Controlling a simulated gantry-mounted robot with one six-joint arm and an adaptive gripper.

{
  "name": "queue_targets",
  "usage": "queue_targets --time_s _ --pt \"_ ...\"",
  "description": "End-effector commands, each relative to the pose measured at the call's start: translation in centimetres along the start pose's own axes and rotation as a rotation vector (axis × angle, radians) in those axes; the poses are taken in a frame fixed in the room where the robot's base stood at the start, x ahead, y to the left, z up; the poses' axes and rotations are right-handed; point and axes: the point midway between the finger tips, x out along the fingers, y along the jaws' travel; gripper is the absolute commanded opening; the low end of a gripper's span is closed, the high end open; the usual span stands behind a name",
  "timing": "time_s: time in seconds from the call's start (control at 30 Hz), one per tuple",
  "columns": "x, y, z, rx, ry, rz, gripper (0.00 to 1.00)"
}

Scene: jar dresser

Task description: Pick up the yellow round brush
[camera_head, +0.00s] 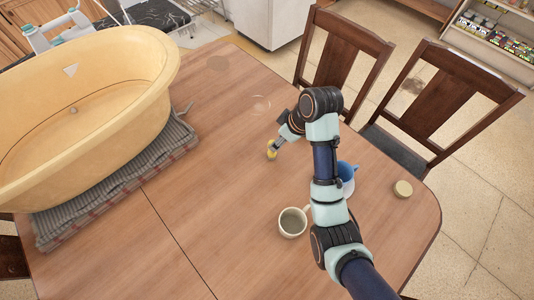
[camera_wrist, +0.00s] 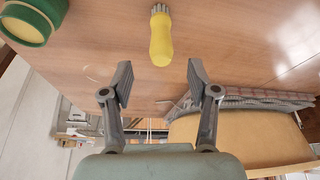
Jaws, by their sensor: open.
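The yellow round brush (camera_wrist: 161,40) lies on the wooden table in the wrist view. Its yellow handle points down in the picture toward my gripper, and its grey bristles are at the top. My gripper (camera_wrist: 160,78) is open and empty, with its two fingers spread to either side of the handle's line. The brush is beyond the fingertips, and there is a gap between them.
A large yellow tub (camera_head: 150,100) rests on a striped cloth (camera_head: 130,190) at the left. A green jar (camera_wrist: 30,22) shows in the wrist view. The table's middle is clear.

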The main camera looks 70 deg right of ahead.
Motion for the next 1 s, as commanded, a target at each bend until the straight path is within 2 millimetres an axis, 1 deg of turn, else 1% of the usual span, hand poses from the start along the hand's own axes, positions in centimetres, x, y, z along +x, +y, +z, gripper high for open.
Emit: queue_targets --time_s 0.03,0.1,0.2,0.27,0.53,0.6,0.77,0.8,0.87,1.0 --pt "1.2 -0.1 0.2 -0.001 -0.002 -0.003 0.6" --pt "2.0 -0.1 0.1 -0.001 0.0 -0.001 0.6" --pt "2.0 -0.1 0.0 0.0 0.001 0.0 0.6" --pt "2.4 -0.1 0.1 0.0 0.0 0.0 0.6" --pt "6.9 0.1 0.3 0.0 0.0 0.0 0.6" --pt "7.3 0.1 0.3 0.0 0.0 0.001 0.6" --pt "7.1 0.1 0.2 0.0 0.001 0.002 0.6" --pt "7.1 0.1 0.2 0.0 0.001 0.002 0.56" --pt "7.0 0.1 0.2 0.0 0.001 0.001 0.46" --pt "7.0 0.1 0.2 0.0 0.001 0.001 0.23"
